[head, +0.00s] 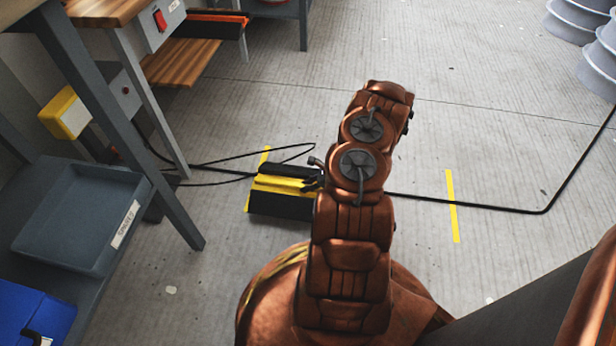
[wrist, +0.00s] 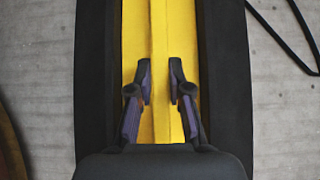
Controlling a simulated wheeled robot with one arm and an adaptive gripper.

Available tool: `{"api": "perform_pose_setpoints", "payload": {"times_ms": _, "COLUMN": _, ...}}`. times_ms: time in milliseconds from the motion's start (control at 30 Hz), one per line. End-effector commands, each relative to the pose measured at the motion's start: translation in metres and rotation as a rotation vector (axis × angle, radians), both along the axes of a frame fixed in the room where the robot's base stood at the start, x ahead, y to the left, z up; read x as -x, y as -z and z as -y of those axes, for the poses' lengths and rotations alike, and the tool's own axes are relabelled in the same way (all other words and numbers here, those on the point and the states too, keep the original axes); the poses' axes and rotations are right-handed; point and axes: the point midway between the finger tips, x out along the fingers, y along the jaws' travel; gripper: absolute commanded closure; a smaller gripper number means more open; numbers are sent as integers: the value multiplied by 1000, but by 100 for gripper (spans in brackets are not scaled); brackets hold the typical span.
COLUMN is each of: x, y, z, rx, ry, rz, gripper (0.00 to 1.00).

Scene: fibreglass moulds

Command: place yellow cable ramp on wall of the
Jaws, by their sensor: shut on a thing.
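The cable ramp (head: 283,200), black with a yellow middle, is at the centre of the head view, left of my arm. In the wrist view the ramp (wrist: 222,95) runs lengthwise under my gripper (wrist: 160,88). The two fingers are shut on its raised yellow middle ridge. In the head view my arm hides the ramp's right end and most of the gripper. Whether the ramp rests on the floor or is slightly lifted, I cannot tell.
A black cable (head: 490,208) lies across the floor and loops left of the ramp. A yellow floor strip (head: 452,205) is to the right. A bench with a grey tray (head: 75,215) stands left. Grey ribbed stacks (head: 580,20) stand top right. Open floor lies beyond my arm.

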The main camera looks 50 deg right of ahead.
Motion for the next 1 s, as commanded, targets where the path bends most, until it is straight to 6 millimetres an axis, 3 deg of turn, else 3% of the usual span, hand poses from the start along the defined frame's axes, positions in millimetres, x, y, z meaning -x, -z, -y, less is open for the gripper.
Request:
{"api": "perform_pose_setpoints", "payload": {"times_ms": 500, "x": -45, "y": 7, "z": 48, "rx": 2, "ry": -1, "rz": 2, "gripper": 100}}
{"api": "perform_pose_setpoints", "payload": {"times_ms": 867, "x": -55, "y": 9, "z": 58, "rx": 1, "ry": 0, "rz": 1, "gripper": 100}}
{"api": "perform_pose_setpoints", "payload": {"times_ms": 1000, "x": -53, "y": 31, "z": 56, "rx": -2, "ry": 0, "rz": -2, "gripper": 100}}
